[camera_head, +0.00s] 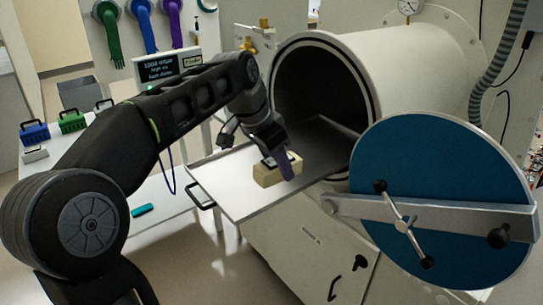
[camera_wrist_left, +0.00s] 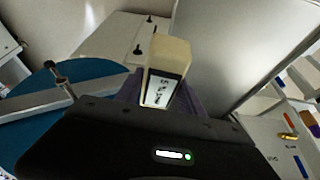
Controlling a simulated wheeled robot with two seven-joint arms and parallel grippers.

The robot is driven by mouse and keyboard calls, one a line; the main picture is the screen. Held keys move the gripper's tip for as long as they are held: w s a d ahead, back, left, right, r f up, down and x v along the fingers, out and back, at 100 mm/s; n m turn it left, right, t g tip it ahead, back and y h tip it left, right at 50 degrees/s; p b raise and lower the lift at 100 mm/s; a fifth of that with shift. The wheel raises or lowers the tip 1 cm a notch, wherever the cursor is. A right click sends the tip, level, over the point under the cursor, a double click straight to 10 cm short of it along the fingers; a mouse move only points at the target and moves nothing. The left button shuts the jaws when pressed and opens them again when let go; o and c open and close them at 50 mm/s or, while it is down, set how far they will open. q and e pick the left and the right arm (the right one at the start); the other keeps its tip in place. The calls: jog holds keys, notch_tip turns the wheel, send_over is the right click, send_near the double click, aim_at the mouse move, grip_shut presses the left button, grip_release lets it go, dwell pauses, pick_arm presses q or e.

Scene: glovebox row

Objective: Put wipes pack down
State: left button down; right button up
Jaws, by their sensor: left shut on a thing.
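The wipes pack (camera_head: 277,171) is a cream block with a dark-edged white label on top. It is at or just above the pull-out tray (camera_head: 225,191) in front of the round chamber; I cannot tell whether it touches. My left gripper (camera_head: 280,163) reaches down from above and is shut on the pack. In the left wrist view the pack (camera_wrist_left: 167,68) stands between the fingers, its label facing the camera. The far finger is partly hidden. My right gripper is in neither view.
The open chamber (camera_head: 322,85) lies behind the tray. Its blue round door (camera_head: 445,190) swings out at the right, with a metal bar and handle. Green and blue carriers (camera_head: 72,122) stand on a white bench at the left. The tray's front left part is bare.

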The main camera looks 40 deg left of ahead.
pick_arm(q)
jog(key=w+d+f+n, duration=0.2)
jog(key=d+f, duration=0.5)
jog(key=f, duration=0.1)
jog(key=w+d+f+n+y, duration=0.1)
jog(key=w+d+f+n, duration=0.1)
jog(key=d+f, duration=0.6)
jog(key=shift+w+d+f+y, duration=0.2)
jog(key=shift+f+y, duration=0.1)
jog(key=shift+f, duration=0.3)
jog(key=shift+s, duration=0.1)
jog(key=shift+a, duration=0.1)
